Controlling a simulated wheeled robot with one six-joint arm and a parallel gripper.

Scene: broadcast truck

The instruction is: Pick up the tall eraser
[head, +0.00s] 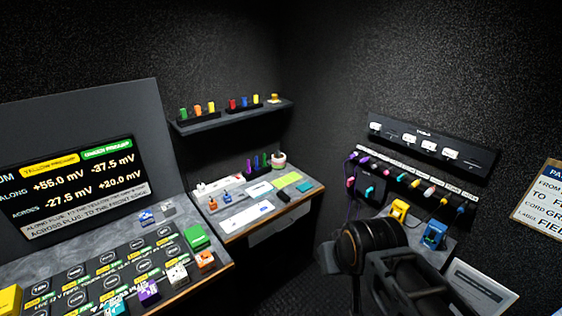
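I cannot surely pick out the tall eraser at this size. The small desk (232,236) in the middle holds several small items that could include it. Among them are a small black block (283,196), a small blue piece (226,197) and a small orange-topped piece (212,204). Dark parts of my arm fill the lower right, in front of the right-hand bench and well apart from the small desk. My gripper's fingertips cannot be made out there, so its opening does not show.
A shelf (232,118) with colored pieces hangs above the small desk. A left console (195,272) carries several colored blocks. A cable rack (430,150) is on the right wall, above yellow (398,209) and blue (434,235) devices. Dark floor (290,275) shows in between.

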